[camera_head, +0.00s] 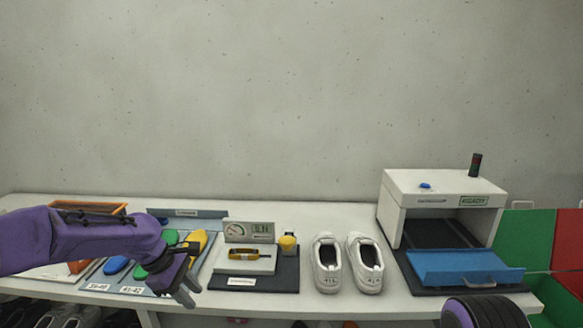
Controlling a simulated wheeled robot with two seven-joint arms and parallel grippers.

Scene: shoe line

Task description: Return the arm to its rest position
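My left arm comes in from the left, purple with black parts, and reaches over the left part of the table. Its gripper (187,291) points down and to the right near the table's front edge, in front of the shoe-last tray. The fingertips are small and dark, and I cannot tell how far apart they are. No object shows between them. A purple and black part of my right arm shows at the bottom right; the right gripper is out of view.
The tray holds blue, green and yellow lasts (197,243), partly hidden by my arm. A gauge station (248,232), white shoes (328,262) and a white machine (410,196) with a blue flap (465,262) stand on the white table (336,219). Red and green panels (527,235) are far right.

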